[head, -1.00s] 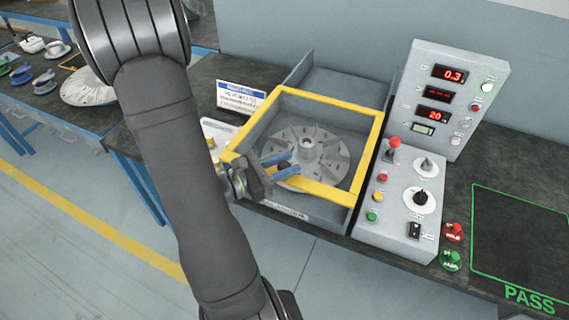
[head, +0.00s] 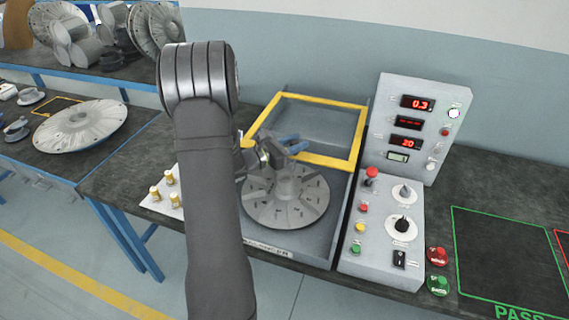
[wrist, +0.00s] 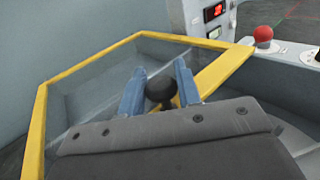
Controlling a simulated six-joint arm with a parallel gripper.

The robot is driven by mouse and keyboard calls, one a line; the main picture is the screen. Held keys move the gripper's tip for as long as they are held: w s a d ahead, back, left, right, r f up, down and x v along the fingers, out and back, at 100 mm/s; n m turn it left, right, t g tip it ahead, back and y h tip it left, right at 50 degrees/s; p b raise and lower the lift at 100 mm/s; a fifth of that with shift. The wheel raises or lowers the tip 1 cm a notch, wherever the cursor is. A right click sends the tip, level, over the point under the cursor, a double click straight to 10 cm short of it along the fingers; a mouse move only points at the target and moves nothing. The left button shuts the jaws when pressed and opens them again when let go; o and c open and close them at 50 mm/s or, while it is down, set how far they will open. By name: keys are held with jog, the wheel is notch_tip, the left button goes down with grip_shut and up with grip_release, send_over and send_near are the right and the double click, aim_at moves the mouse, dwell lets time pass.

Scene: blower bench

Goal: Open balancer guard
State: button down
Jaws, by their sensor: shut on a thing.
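The balancer guard (head: 362,130) is a yellow-edged frame, tilted up toward the back of the balancer housing. It also shows in the wrist view (wrist: 42,112). My gripper (head: 290,143) is at the front bar of the guard, above the rotor. In the wrist view its two blue fingers (wrist: 160,90) are shut on a round black knob (wrist: 161,88) by the yellow bar. The grey finned rotor (head: 286,200) lies uncovered in the housing below. My arm hides the left side of the housing.
A control panel (head: 380,225) with red displays, dials and a red-topped lever stands right of the housing. A green-outlined PASS area (head: 510,260) is farther right. Brass weights (head: 168,178) sit at the left. A side table holds a large disc (head: 80,127).

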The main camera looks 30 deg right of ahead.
aim_at(304, 136)
jog(key=w+d, duration=0.6)
jog(key=shift+w+d, duration=0.25)
jog(key=c, duration=1)
grip_release()
jog(key=shift+c, duration=0.2)
jog(key=s+a, duration=0.2)
jog(key=a, duration=1.5)
jog(key=shift+a, duration=0.2)
jog(key=shift+d, duration=0.1)
jog(key=d, duration=0.5)
jog(key=w+d, duration=0.1)
jog(key=d, duration=0.5)
jog(key=w+d, duration=0.1)
jog(key=d, duration=0.5)
jog(key=shift+d, duration=0.1)
